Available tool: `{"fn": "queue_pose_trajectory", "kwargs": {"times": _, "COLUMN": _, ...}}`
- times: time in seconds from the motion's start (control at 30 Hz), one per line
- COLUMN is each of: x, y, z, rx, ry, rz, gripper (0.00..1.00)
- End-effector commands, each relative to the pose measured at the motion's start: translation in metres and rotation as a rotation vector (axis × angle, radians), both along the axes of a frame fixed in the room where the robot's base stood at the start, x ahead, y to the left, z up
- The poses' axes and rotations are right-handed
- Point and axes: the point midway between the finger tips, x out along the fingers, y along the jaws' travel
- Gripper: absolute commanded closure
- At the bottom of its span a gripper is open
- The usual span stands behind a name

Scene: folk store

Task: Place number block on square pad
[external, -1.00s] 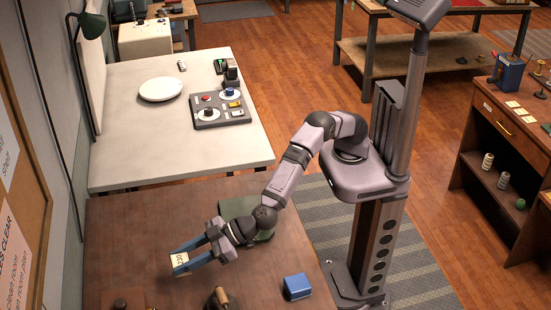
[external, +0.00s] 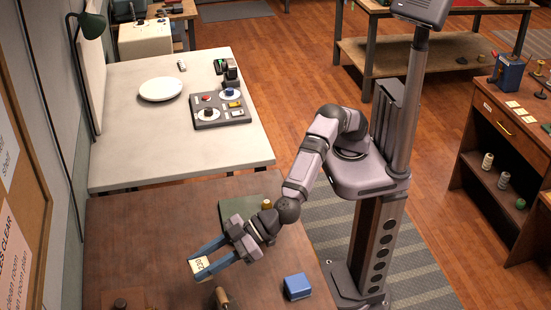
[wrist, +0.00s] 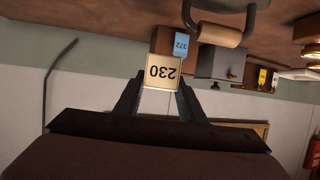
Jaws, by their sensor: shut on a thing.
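The number block, cream with "230" on its face, is held between the blue fingertips of my gripper (external: 206,262). The block (external: 198,265) is in the air over the brown table in the external view, its height hard to judge. In the wrist view the block (wrist: 162,71) sits between the two dark fingers, its number upside down. A green pad (external: 232,209), probably the square pad, lies on the brown table behind my gripper. My arm hides part of the pad, and a small yellowish object (external: 266,204) shows at its right side.
A blue box (external: 298,287) stands near the table's front right. A wooden-handled tool (external: 221,298) is below my gripper in the picture. A dark brown object (external: 128,300) is at lower left. The white table (external: 120,130) behind holds a plate (external: 160,89) and a control panel (external: 221,110).

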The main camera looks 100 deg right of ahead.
Motion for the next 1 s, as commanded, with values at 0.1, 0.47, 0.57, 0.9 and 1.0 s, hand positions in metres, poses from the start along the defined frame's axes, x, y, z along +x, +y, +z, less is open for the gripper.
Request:
{"fn": "queue_pose_trajectory", "kwargs": {"times": 0.1, "x": -0.037, "y": 0.045, "z": 0.019, "rx": 0.004, "ry": -0.003, "rz": 0.080, "gripper": 0.86}}
{"fn": "queue_pose_trajectory", "kwargs": {"times": 0.47, "x": -0.168, "y": 0.143, "z": 0.048, "rx": 0.002, "ry": -0.001, "rz": 0.301, "gripper": 0.86}}
{"fn": "queue_pose_trajectory", "kwargs": {"times": 0.57, "x": -0.197, "y": 0.156, "z": 0.051, "rx": 0.000, "ry": -0.002, "rz": 0.338, "gripper": 0.86}}
{"fn": "queue_pose_trajectory", "kwargs": {"times": 0.9, "x": -0.272, "y": 0.157, "z": 0.049, "rx": -0.002, "ry": -0.001, "rz": 0.334, "gripper": 0.86}}
{"fn": "queue_pose_trajectory", "kwargs": {"times": 1.0, "x": -0.275, "y": 0.140, "z": 0.043, "rx": -0.001, "ry": 0.000, "rz": 0.273, "gripper": 0.86}}
